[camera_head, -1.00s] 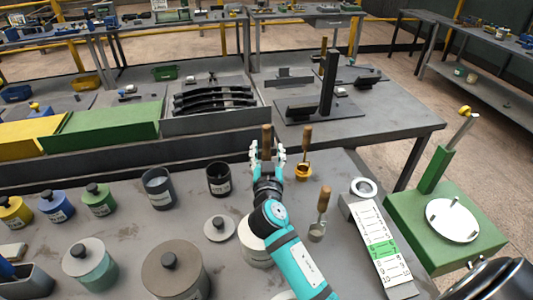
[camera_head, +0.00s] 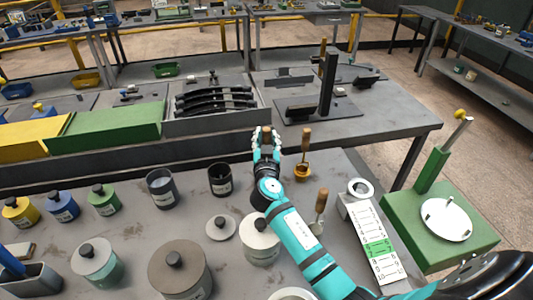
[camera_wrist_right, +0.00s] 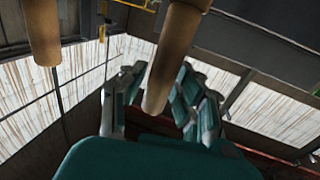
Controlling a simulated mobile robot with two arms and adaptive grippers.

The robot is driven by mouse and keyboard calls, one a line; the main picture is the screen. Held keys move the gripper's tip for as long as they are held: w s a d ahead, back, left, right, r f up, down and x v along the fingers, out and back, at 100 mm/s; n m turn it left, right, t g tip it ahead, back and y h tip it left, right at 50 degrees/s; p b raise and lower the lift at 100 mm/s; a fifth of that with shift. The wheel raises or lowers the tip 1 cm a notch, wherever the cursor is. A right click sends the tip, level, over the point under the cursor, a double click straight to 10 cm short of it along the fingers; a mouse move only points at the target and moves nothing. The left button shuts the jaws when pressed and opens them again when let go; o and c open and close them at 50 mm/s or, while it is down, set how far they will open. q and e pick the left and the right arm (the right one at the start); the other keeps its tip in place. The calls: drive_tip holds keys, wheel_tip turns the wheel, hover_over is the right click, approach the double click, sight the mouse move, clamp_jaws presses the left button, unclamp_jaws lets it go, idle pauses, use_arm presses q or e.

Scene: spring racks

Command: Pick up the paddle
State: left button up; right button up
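A wooden handle (camera_head: 266,131), which I take to be the paddle's, stands upright at the back edge of the near table. Its lower part is hidden behind my right gripper (camera_head: 266,146). In the right wrist view the handle (camera_wrist_right: 170,62) comes down between the two teal-and-grey fingers (camera_wrist_right: 155,100). Gaps show on both sides, so the fingers look open around it and not closed on it. My left gripper is not in view.
Right of the gripper stands a copper ladle (camera_head: 303,168) with a wooden handle. Nearer is a small metal cup tool (camera_head: 320,203) with a similar handle. Dark cups (camera_head: 220,179), lidded pots (camera_head: 178,270) and a numbered scale board (camera_head: 374,243) surround the arm.

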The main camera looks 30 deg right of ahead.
clamp_jaws()
